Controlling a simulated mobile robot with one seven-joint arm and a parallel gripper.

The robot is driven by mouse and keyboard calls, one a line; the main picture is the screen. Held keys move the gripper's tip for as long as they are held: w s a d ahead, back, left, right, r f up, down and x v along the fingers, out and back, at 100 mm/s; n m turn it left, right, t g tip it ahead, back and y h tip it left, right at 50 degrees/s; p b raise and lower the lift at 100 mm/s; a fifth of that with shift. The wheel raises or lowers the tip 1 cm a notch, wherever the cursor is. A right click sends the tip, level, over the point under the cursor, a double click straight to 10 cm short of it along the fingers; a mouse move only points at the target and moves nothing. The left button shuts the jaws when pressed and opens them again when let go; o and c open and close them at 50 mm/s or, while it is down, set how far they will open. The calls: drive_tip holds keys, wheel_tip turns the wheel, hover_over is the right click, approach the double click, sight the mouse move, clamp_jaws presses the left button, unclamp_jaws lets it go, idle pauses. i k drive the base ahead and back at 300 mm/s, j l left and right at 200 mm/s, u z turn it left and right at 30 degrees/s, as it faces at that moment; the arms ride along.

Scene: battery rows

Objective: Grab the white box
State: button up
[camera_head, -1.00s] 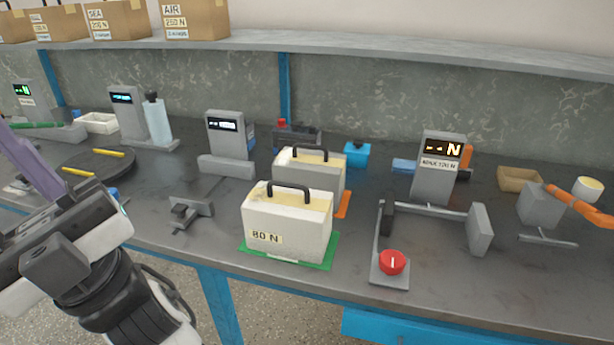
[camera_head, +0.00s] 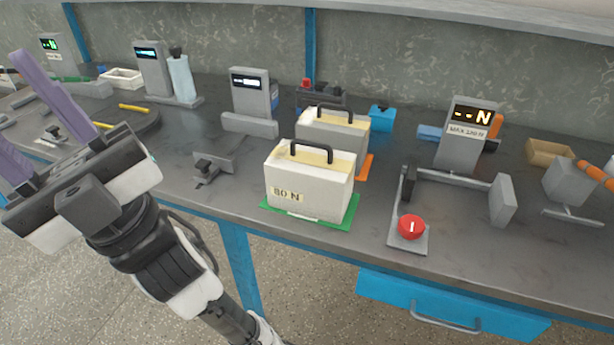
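The white box (camera_head: 308,188) stands upright on a green mat (camera_head: 345,214) near the front edge of the workbench. It has a black handle on top and a label reading 80 N. A second, greyer box (camera_head: 345,138) with a black handle stands right behind it on an orange mat (camera_head: 366,166). My gripper (camera_head: 28,118) is at the left of the view, well away from the white box. Its two purple fingers are spread apart with nothing visible between them.
A grey fixture with a red button (camera_head: 411,227) and a display unit (camera_head: 465,135) stand right of the box. A small grey clamp (camera_head: 210,166) lies to its left. A blue drawer (camera_head: 450,305) is under the bench. Some bench top left of the box is clear.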

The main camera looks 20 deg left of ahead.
sight(309, 178)
drive_tip(key=l+u, duration=0.1)
drive_tip(key=u, duration=0.3)
drive_tip(key=l+u, duration=0.1)
drive_tip(key=u, duration=0.3)
drive_tip(key=i+l+u, duration=0.1)
drive_tip(key=u, duration=0.3)
drive_tip(key=l+u, duration=0.15)
drive_tip(key=u, duration=0.25)
drive_tip(key=l+u, duration=0.2)
drive_tip(key=k+l+u, duration=0.2)
drive_tip(key=l, duration=0.2)
drive_tip(key=k+l+u, duration=0.2)
drive_tip(key=k+l, duration=0.1)
drive_tip(key=l, duration=0.3)
drive_tip(key=k+l+u, duration=0.1)
drive_tip(key=l, duration=0.25)
drive_tip(key=k+l, duration=0.1)
drive_tip(key=l, duration=0.3)
drive_tip(key=i, duration=0.45)
